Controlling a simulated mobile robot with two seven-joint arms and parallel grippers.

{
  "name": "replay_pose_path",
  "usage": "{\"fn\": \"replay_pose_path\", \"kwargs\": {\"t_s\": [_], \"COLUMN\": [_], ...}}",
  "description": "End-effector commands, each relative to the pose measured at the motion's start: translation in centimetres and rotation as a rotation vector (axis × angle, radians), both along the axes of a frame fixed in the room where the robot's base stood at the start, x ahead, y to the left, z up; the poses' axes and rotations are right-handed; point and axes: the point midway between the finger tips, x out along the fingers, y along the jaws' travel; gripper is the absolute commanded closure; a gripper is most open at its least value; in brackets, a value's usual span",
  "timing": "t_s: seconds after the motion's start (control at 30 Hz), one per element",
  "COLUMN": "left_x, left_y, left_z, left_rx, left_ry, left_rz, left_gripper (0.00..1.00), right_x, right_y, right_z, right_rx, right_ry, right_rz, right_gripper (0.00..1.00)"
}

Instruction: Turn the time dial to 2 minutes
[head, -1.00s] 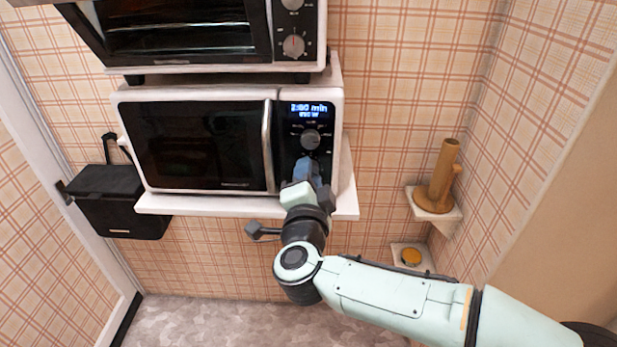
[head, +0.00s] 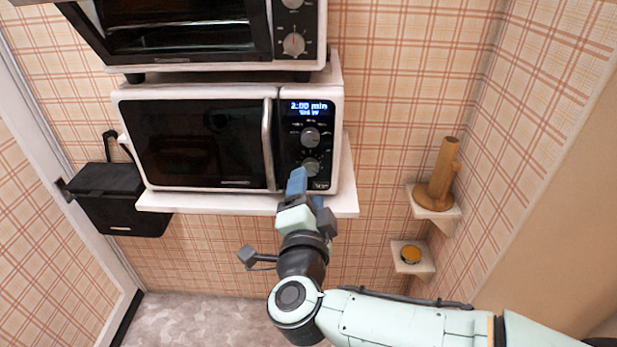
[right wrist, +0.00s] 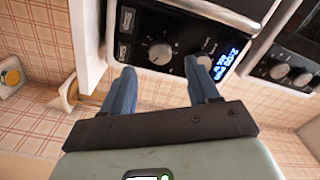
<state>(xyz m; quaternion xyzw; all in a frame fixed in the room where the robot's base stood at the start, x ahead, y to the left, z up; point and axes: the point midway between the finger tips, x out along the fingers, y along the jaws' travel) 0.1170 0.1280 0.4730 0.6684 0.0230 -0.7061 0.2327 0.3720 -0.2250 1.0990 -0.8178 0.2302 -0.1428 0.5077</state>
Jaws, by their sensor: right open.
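The white microwave (head: 341,120) has a black control panel with a lit display (head: 309,108) reading 2:00 min. Below it are two round dials, the upper dial (head: 310,136) and the lower dial (head: 311,167); their labels are too small to tell which sets time. My right gripper (head: 308,189) is open and empty, just below and in front of the lower dial. In the right wrist view, the lower dial (right wrist: 160,53) lies beyond the gap between the open fingers (right wrist: 160,68), apart from them. One finger partly covers the upper dial there. My left gripper is out of view.
A toaster oven (head: 294,68) stands above the microwave. The microwave sits on a white shelf (head: 345,205). A black box (head: 120,205) hangs at left. Small wall shelves at right hold a brown wooden object (head: 440,180) and a yellow round item (head: 411,254).

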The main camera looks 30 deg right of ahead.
Motion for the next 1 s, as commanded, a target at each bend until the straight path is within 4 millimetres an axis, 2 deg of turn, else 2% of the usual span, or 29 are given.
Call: {"fn": "replay_pose_path", "kwargs": {"t_s": [0.03,0.2,0.4,1.0], "left_x": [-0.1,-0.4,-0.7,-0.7], "left_y": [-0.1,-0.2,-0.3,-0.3], "left_z": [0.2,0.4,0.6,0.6], "left_rx": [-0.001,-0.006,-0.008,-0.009], "left_ry": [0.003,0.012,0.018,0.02], "left_rz": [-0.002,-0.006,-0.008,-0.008], "left_gripper": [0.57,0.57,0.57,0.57], "right_x": [-1.1,-4.1,-6.3,-6.7], "right_y": [0.7,2.6,3.9,4.1], "right_z": [0.1,0.1,0.0,0.0], "right_rx": [0.0,0.0,0.001,0.0], "right_ry": [-0.002,0.0,0.0,0.001], "right_rz": [0.004,0.004,0.002,0.0], "right_gripper": [0.4,0.4,0.4,0.4]}}
